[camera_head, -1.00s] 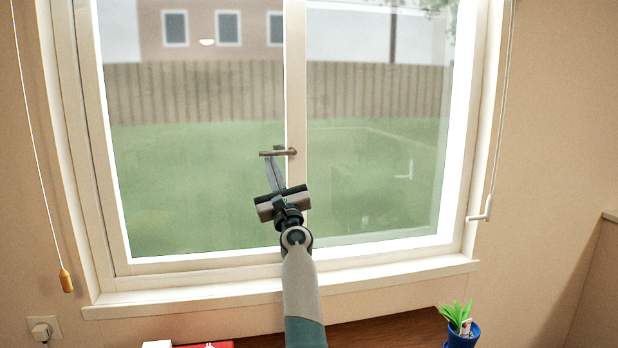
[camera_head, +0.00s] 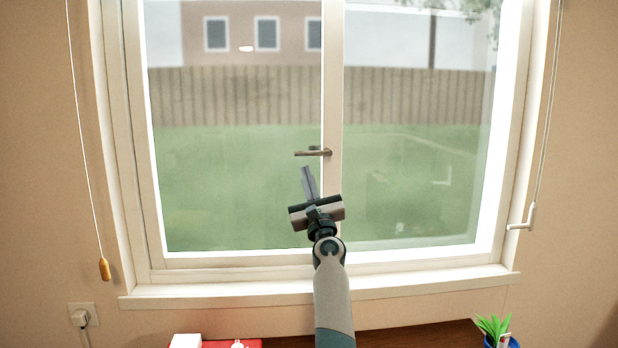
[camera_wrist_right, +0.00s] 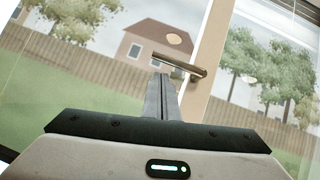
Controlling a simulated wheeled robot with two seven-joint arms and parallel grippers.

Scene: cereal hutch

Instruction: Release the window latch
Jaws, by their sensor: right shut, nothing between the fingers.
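The window latch is a bronze lever handle (camera_head: 313,153) on the white middle post of the window. It lies level, with its free end pointing left over the left pane. It also shows in the right wrist view (camera_wrist_right: 180,66), beyond my fingertips. My right gripper (camera_head: 306,170) is shut and empty. In the head view its fingertips are just below the lever, with a small gap. In the right wrist view the fingers (camera_wrist_right: 160,78) reach up close to the lever; I cannot tell whether they touch. My left gripper is not in view.
A white sill (camera_head: 240,297) runs below the window. A cord with a wooden pull (camera_head: 104,269) hangs at the left and a crank rod (camera_head: 528,217) at the right. A red object (camera_head: 230,343) and a potted plant (camera_head: 494,328) are at the bottom.

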